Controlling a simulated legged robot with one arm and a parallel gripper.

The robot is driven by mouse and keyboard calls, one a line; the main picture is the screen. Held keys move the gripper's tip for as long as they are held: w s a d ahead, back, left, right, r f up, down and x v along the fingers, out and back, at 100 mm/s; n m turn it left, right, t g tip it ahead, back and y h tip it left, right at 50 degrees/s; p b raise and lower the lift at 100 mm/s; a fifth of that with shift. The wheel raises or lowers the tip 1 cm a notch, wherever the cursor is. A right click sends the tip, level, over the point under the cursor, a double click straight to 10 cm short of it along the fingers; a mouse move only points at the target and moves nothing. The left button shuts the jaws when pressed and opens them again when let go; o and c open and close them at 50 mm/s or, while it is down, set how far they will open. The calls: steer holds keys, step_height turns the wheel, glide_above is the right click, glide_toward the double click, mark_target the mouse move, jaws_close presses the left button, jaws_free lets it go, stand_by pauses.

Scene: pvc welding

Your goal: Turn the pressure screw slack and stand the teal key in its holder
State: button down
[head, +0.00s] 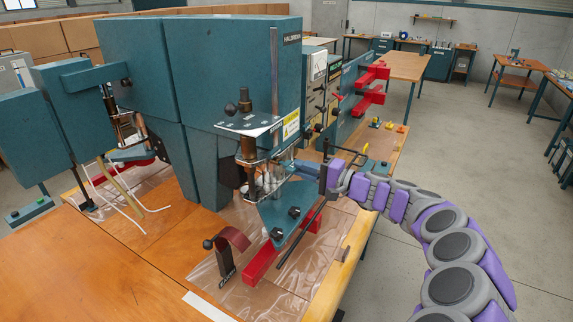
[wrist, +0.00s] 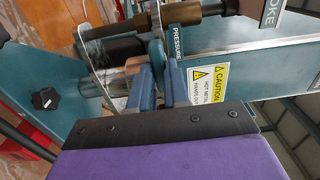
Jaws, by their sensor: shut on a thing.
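My gripper (head: 298,168) reaches in from the right to the front of the teal welding machine, below its metal top plate. In the wrist view my gripper's two blue-grey fingers (wrist: 157,88) are shut on a slim teal piece, which looks like the teal key (wrist: 157,52). The key lies right beside the PRESSURE label (wrist: 177,42) on the machine. The pressure screw itself is hidden or cannot be made out, so I cannot tell whether the key sits on it. I cannot clearly pick out the key's holder in either view.
A red bar (head: 262,264) lies below the machine's teal arm. A yellow hot-metal caution label (wrist: 208,80) is close right of the fingers. Small coloured pieces (head: 388,125) lie farther back.

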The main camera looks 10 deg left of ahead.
steer(key=shift+x, duration=0.75)
steer(key=c, duration=1)
jaws_free()
steer(key=shift+v, duration=4.5)
steer(key=shift+r, duration=0.1)
